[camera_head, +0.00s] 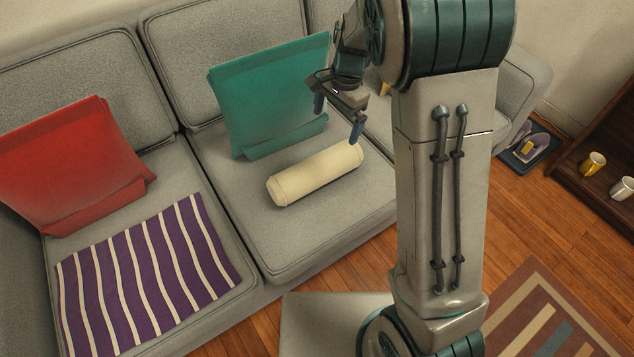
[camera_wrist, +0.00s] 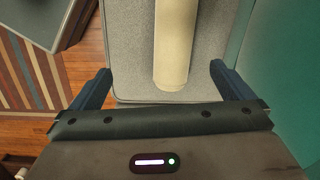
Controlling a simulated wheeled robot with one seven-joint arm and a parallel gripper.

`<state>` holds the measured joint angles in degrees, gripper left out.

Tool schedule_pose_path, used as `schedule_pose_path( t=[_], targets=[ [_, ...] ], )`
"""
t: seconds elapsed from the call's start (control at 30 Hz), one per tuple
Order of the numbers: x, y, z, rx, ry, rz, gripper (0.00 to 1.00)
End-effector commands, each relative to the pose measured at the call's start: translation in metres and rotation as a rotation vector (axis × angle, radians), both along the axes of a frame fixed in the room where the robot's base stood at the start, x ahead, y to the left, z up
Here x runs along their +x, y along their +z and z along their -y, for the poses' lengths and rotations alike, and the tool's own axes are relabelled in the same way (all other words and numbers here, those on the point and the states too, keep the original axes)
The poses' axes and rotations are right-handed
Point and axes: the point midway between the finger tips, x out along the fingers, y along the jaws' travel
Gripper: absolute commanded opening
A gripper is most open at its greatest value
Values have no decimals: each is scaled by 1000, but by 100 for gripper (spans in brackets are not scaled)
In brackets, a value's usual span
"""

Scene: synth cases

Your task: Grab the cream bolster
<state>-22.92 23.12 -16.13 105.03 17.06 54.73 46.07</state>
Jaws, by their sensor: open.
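The cream bolster (camera_head: 316,175) lies on its side on the middle seat cushion of the grey sofa. It lies in front of a teal cushion (camera_head: 270,95). My gripper (camera_head: 338,120) is open and empty, above and behind the bolster's right end. In the wrist view the bolster (camera_wrist: 175,45) runs away from the camera, its near end between and beyond the two blue fingers of my gripper (camera_wrist: 160,82). I see no contact between the fingers and the bolster. My arm hides part of the sofa's right side.
A red cushion (camera_head: 75,165) and a purple striped cloth (camera_head: 145,275) lie on the left seat. A striped rug (camera_head: 550,310) covers floor at lower right.

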Motion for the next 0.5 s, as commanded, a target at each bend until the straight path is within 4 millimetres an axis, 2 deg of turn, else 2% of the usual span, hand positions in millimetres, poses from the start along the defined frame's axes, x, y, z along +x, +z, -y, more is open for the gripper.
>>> schedule_pose_path(
  t=[0.03,0.1,0.2,0.3,0.5],
  targets=[
    [9,-35,-8,-10,-28,-16,100],
    [18,-56,-15,-20,-67,-30,100],
    [26,-77,-23,-30,-105,-42,100],
    [30,-88,-26,-36,-127,-49,100],
    [28,-121,-30,-38,-133,-54,100]
  ],
)
